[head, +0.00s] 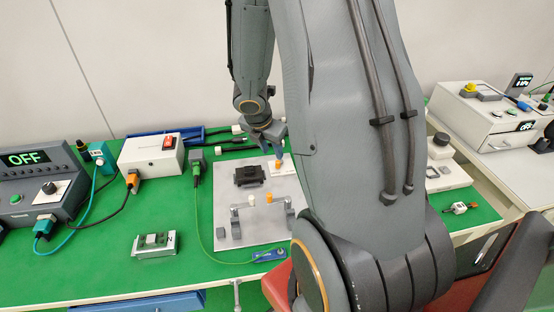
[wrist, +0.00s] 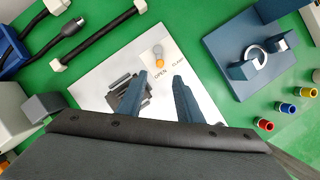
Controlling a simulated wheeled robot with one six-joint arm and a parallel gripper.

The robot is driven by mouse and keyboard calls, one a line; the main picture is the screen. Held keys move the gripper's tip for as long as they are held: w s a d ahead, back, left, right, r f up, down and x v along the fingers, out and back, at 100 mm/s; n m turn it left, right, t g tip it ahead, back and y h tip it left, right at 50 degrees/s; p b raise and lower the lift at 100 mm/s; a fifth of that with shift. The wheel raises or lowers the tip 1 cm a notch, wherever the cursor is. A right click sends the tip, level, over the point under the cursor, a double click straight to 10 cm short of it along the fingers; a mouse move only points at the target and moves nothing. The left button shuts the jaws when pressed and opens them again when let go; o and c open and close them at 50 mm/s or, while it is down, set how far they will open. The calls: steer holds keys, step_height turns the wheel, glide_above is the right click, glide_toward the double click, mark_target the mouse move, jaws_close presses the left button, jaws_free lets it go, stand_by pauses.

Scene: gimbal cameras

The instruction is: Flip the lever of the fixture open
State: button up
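The fixture is a dark block (head: 249,176) on a light grey plate (head: 230,215); in the wrist view the block (wrist: 122,92) is partly hidden by a finger. Behind it, a small lever with an orange knob (head: 278,163) stands on a white label card, and the knob also shows in the wrist view (wrist: 158,50). The card (wrist: 172,62) reads OPEN near the fingers and CLAMP farther right. My gripper (wrist: 160,76) is open and empty, its two blue fingertips apart, just short of the knob in the picture. In the head view my gripper (head: 272,140) hangs above the lever.
Two small posts, one white-topped and one orange-topped (head: 269,197), stand on the plate's front part. A blue ring holder (wrist: 255,60) and coloured sockets (wrist: 288,107) lie to the right in the wrist view. Black cables (wrist: 95,35) lie behind.

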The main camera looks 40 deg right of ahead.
mark_target(277, 162)
steer(key=shift+n, duration=0.5)
steer(key=b+x, duration=0.2)
steer(key=x, duration=0.6)
steer(key=shift+w+d+f, duration=0.1)
steer(key=shift+d+f, duration=0.05)
steer(key=shift+d, duration=0.15)
